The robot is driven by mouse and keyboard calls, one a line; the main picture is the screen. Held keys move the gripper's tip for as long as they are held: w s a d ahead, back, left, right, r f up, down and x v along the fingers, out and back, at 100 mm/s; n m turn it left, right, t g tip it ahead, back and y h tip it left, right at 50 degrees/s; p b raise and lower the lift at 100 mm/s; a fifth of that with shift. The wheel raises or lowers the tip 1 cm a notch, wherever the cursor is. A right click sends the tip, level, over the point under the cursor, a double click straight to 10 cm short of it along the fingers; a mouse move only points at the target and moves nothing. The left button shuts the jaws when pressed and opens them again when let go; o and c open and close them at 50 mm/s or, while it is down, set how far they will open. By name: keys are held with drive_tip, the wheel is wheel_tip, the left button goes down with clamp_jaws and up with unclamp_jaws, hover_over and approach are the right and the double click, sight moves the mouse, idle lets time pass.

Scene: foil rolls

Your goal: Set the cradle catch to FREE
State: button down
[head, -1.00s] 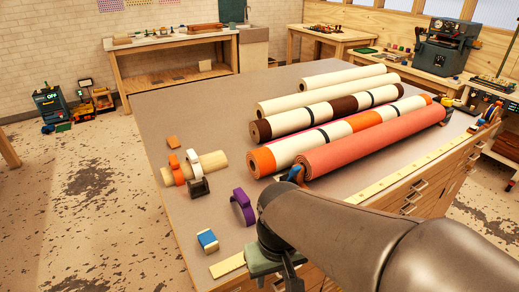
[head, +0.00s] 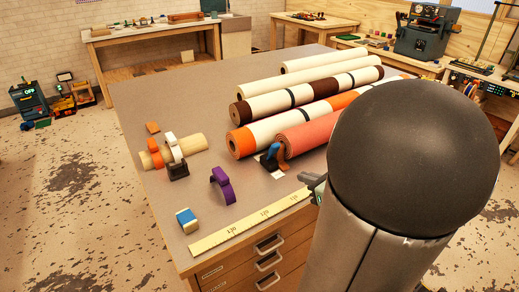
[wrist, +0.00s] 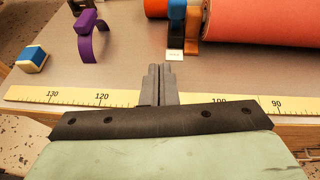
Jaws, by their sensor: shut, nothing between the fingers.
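The cradle catch appears to be the blue lever (head: 272,151) beside a brown cradle piece (head: 283,157) at the near left end of the coral roll (head: 310,133). The lever stands roughly upright; its setting cannot be read. In the wrist view the blue lever (wrist: 177,12) shows at the top, with a small white label (wrist: 174,54) in front of it, its text too small to read. My gripper (wrist: 158,72) is shut and empty above the table's front edge, short of the label and apart from the lever. In the head view my gripper (head: 314,184) is partly hidden by my arm.
A yellow measuring strip (head: 245,222) runs along the table's front edge. A purple arch (head: 221,187) and a blue-and-white block (head: 187,219) stand to the left. Several rolls (head: 310,97) lie behind. The tabletop between purple arch and lever is clear.

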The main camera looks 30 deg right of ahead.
drive_tip(key=shift+s+d+r+m+h, duration=0.1)
drive_tip(key=shift+s+d+m+h, duration=0.1)
drive_tip(key=shift+d+m+h, duration=0.3)
drive_tip(key=shift+s+d+m+h, duration=0.15)
drive_tip(key=shift+d+m, duration=0.15)
drive_tip(key=shift+d, duration=0.35)
approach(277, 152)
drive_tip(key=f, duration=0.1)
drive_tip(key=w+f, duration=0.1)
drive_tip(key=f, duration=0.1)
drive_tip(key=shift+w+a+f, duration=0.2)
drive_tip(key=shift+w+f, duration=0.1)
drive_tip(key=shift+f, duration=0.1)
drive_tip(key=shift+w+r+p, duration=0.3)
drive_tip(key=shift+w+p, duration=0.1)
drive_tip(key=shift+w, duration=0.15)
drive_tip(key=shift+w+r+p, duration=0.35)
drive_tip(key=shift+w+p, duration=0.05)
drive_tip(key=shift+w, duration=0.2)
drive_tip(key=shift+w+r, duration=0.2)
drive_tip(key=shift+w, duration=0.5)
drive_tip(key=shift+d+r, duration=0.1)
